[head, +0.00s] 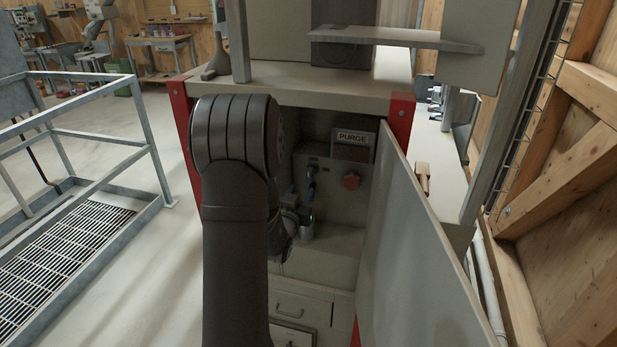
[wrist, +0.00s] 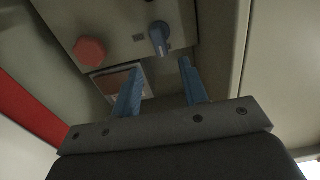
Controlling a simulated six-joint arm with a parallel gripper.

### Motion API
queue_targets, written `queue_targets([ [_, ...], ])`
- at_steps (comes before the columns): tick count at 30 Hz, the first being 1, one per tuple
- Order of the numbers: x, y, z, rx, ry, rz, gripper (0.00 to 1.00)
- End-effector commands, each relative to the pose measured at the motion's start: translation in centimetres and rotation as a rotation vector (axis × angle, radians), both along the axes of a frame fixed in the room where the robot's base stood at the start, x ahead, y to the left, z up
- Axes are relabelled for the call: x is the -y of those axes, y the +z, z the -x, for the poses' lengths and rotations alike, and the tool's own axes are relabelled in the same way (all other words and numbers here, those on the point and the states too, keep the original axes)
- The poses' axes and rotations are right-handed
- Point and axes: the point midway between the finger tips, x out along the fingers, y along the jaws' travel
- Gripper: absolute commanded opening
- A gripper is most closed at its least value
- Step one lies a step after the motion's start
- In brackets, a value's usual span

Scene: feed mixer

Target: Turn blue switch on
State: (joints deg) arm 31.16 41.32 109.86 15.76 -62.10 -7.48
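The blue switch (wrist: 158,38) is on a grey panel in the wrist view, beyond my fingertips and roughly in line with the gap between them. In the head view the switch (head: 311,177) shows small inside the open cabinet, left of a red knob. My gripper (wrist: 161,67) has two blue fingers standing apart with nothing between them. They appear not to touch the switch. In the head view my arm hides most of the gripper, and its fingers are hard to make out near the switch.
The red knob (head: 351,181) sits beside the switch and also shows in the wrist view (wrist: 90,51). A PURGE label (head: 353,137) is above it. The cabinet door (head: 425,245) stands open at the right. Drawers (head: 300,309) are below. A railing (head: 75,135) stands left.

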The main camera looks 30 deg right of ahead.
Motion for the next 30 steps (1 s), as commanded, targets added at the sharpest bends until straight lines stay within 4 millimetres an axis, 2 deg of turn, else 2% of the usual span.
queue_targets([
  [6,3.4,0.0,-3.3,0.001,-0.001,0.001,0.40],
  [12,5.5,0.0,-5.5,-0.001,0.001,0.001,0.40],
  [18,6.4,0.0,-6.4,-0.001,0.001,0.000,0.40],
  [27,6.5,0.0,-6.5,-0.001,0.001,0.000,0.40],
  [30,6.5,0.0,-6.5,-0.001,0.001,0.000,0.20],
])
